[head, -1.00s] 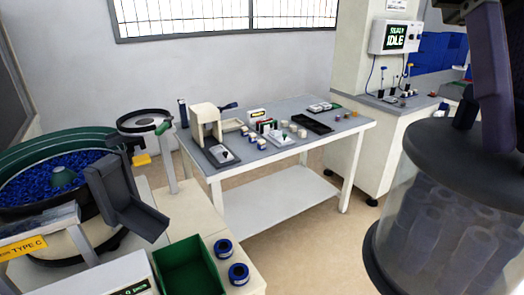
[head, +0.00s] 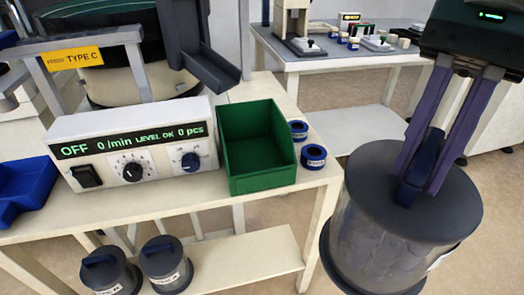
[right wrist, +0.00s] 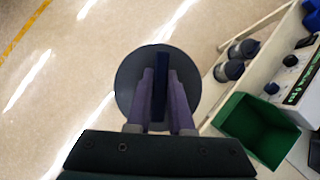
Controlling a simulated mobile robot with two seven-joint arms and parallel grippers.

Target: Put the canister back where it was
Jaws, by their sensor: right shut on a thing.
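The canister (head: 385,240) is a large clear cylinder with a dark grey lid, a dark base and a blue handle on top. Grey rounded shapes show through its wall. My right gripper (head: 415,190) is shut on the blue handle and holds the canister upright, right of the feeder table. In the right wrist view the lid (right wrist: 130,80) is seen from above, with the fingers of my right gripper (right wrist: 160,105) on either side of the handle. Two smaller dark-lidded canisters (head: 105,272) (head: 165,262) stand on the table's lower shelf. My left gripper is not in view.
The feeder table (head: 318,180) carries a control box (head: 135,150) reading OFF, a green bin (head: 255,155) and two small blue-rimmed rolls (head: 313,156). A blue bin (head: 22,185) is at far left. The lower shelf (head: 245,268) is bare at its right. A workbench (head: 345,60) stands behind.

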